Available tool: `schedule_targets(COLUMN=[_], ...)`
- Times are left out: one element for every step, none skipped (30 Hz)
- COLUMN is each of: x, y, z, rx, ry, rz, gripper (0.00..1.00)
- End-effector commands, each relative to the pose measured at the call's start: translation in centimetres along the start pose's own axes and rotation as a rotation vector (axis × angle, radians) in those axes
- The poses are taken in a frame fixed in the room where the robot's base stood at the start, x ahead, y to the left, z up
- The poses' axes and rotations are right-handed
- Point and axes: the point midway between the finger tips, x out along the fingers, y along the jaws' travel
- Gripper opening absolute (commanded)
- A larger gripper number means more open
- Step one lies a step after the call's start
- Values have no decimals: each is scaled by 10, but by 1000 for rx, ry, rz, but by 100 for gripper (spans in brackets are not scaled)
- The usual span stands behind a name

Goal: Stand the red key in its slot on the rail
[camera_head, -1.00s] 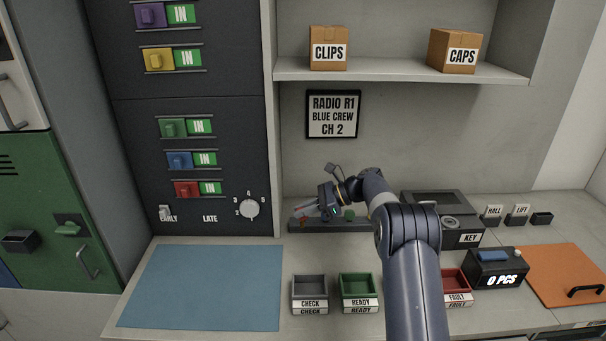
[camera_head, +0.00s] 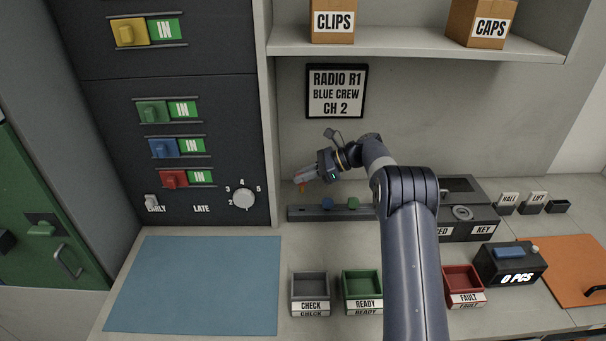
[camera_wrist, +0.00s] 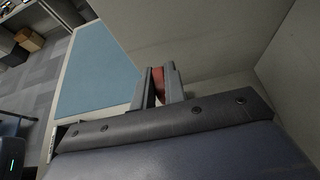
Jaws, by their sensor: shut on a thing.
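My gripper (camera_head: 303,177) is shut on the red key, held in the air above the left end of the rail (camera_head: 300,214). In the wrist view the red key (camera_wrist: 158,84) shows between the two fingers, partly hidden by them. In the head view only a small reddish-orange bit (camera_head: 301,187) shows below the fingertips. The dark rail lies at the back of the counter. My arm hides the rail's right end. The red key's slot cannot be made out.
Check (camera_head: 310,281), ready (camera_head: 362,281) and fault (camera_head: 463,274) trays stand in front. A blue mat (camera_head: 195,285) lies left, bare. The switch panel (camera_head: 230,130) rises left of the rail. A dark key box (camera_head: 484,218) stands right. The shelf (camera_head: 420,42) overhangs behind.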

Motion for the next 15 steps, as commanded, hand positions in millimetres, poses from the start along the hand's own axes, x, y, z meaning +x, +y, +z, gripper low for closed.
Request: schedule_targets(x=[-2, 0, 2, 3, 4, 6, 7, 8, 10, 12, 13, 15, 16, 17, 19], y=[0, 0, 0, 0, 0, 0, 0, 0, 0, 0, 0, 0, 0, 0, 0], z=[2, -2, -6, -8, -10, -14, -16, -19, -22, -25, -28, -32, -34, -37, -40], rx=[0, 0, 0, 0, 1, 1, 1, 2, 2, 2, 2, 1, 1, 0, 0], ry=[2, 2, 2, 2, 2, 2, 2, 2, 2, 2, 2, 2, 2, 2, 2], rz=[0, 0, 0, 0, 0, 0, 0, 0, 0, 0, 0, 0, -1, -1, -1], gripper=[0, 0, 0, 0, 0, 0, 0, 0, 0, 0, 0, 0, 0, 0, 0])
